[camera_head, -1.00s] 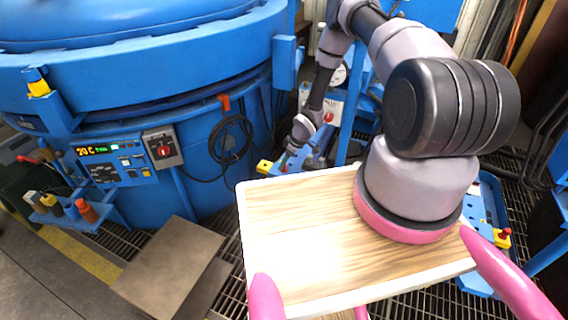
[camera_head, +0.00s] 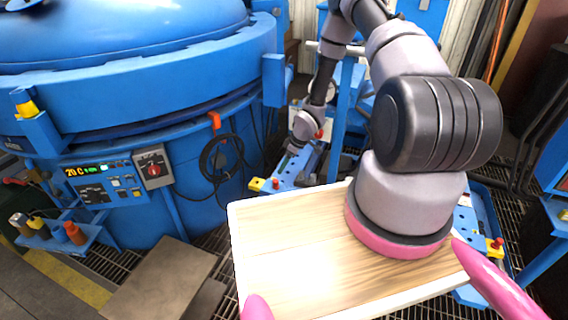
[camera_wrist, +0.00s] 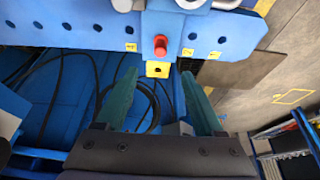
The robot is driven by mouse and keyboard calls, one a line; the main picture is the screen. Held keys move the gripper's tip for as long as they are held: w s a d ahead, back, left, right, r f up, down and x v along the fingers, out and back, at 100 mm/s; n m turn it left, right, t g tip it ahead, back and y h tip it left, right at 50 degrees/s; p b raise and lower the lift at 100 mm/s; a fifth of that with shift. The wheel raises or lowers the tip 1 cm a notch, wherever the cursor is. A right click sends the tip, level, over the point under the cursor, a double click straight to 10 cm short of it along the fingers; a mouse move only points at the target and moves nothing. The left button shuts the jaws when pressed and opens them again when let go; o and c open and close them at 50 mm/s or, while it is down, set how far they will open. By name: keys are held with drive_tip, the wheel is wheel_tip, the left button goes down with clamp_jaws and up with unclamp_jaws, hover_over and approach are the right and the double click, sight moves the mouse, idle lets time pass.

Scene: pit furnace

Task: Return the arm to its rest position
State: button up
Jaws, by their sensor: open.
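My arm rises from a pink ring on my wooden deck and reaches forward, away from the camera, in the head view. Its end, my gripper (camera_head: 287,163), is small and far there, just over the blue perforated bench (camera_head: 292,178) beside the furnace. In the wrist view my gripper (camera_wrist: 160,105) shows two green fingers spread wide with nothing between them. A red button on a yellow base (camera_wrist: 160,47) on the blue perforated rail (camera_wrist: 95,25) lies just beyond the fingertips; I cannot tell the exact gap.
The big blue furnace (camera_head: 150,60) with a control panel (camera_head: 105,182) stands at left. A cable coil hangs on its side. A small shelf (camera_head: 60,235) holds several bottles. A grey plate (camera_head: 160,280) lies low in front. A post (camera_head: 343,115) stands close to my arm.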

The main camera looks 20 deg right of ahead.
drive_tip(key=w+d+r+m+t+h, duration=0.1)
drive_tip(key=w+d+r+m+h, duration=0.15)
drive_tip(key=r, duration=1.25)
drive_tip(key=w+d+r+m+t+h, duration=0.15)
drive_tip(key=d+r, duration=0.25)
drive_tip(key=r, duration=1.1)
drive_tip(key=s+r+m, duration=0.4)
drive_tip(key=s+r, duration=0.4)
drive_tip(key=r, duration=0.4)
drive_tip(key=s+r+m, duration=0.3)
drive_tip(key=s+r, duration=0.5)
drive_tip(key=r, duration=0.4)
drive_tip(key=s+a+r+m+t+y, duration=0.1)
drive_tip(key=s+a+r+m, duration=0.1)
drive_tip(key=s, duration=0.6)
drive_tip(key=s+a+r+m+y, duration=0.1)
drive_tip(key=s+a+r+m, duration=0.1)
drive_tip(key=s+r, duration=0.2)
drive_tip(key=s, duration=0.3)
drive_tip(key=shift+s+r+t, duration=0.15)
drive_tip(key=shift+s+t, duration=0.2)
